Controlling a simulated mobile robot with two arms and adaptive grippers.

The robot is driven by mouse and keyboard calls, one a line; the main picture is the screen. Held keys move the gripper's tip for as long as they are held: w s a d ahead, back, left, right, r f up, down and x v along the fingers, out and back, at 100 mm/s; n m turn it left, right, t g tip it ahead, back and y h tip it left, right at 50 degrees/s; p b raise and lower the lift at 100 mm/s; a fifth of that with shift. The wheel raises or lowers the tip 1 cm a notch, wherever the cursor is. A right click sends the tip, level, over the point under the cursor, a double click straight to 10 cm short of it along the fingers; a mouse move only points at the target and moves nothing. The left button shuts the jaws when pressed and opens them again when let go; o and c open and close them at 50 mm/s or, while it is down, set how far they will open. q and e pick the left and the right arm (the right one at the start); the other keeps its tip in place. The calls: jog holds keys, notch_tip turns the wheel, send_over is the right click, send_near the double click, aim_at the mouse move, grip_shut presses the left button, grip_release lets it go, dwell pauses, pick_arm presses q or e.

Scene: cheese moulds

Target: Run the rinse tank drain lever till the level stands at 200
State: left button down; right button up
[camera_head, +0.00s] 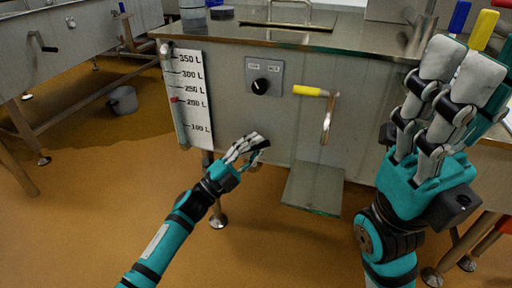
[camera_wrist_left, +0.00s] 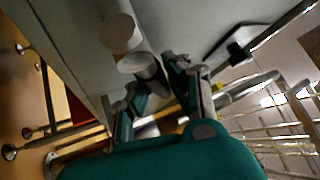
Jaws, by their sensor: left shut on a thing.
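The rinse tank is a grey steel tank (camera_head: 240,110) with a white scale (camera_head: 195,75) marked from 100 L to 350 L. A clear gauge tube runs along the scale's left edge. A red marker (camera_head: 174,100) sits beside the 200 L mark; the liquid level is too small to read. My left gripper (camera_head: 250,150) is low at the tank front, shut on a grey handle (camera_wrist_left: 150,75), seemingly the drain lever. My fingers mostly hide it in the head view. My right gripper (camera_head: 460,75) stands raised in the right foreground, pointing up; its opening is unclear.
A dark knob (camera_head: 261,86) and a yellow-handled lever (camera_head: 308,91) are on the tank front. A metal plate (camera_head: 313,188) juts out below. A grey bucket (camera_head: 122,100) stands at the left. Brown floor (camera_head: 80,220) is free at the lower left.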

pick_arm(q)
jog(key=shift+w+a+r, duration=0.1)
jog(key=shift+a+r, duration=0.1)
jog(key=shift+r, duration=0.05)
jog(key=c, duration=1.3)
grip_release()
jog(key=shift+o, duration=0.3)
jog(key=shift+f, duration=0.15)
jog(key=v, duration=1.2)
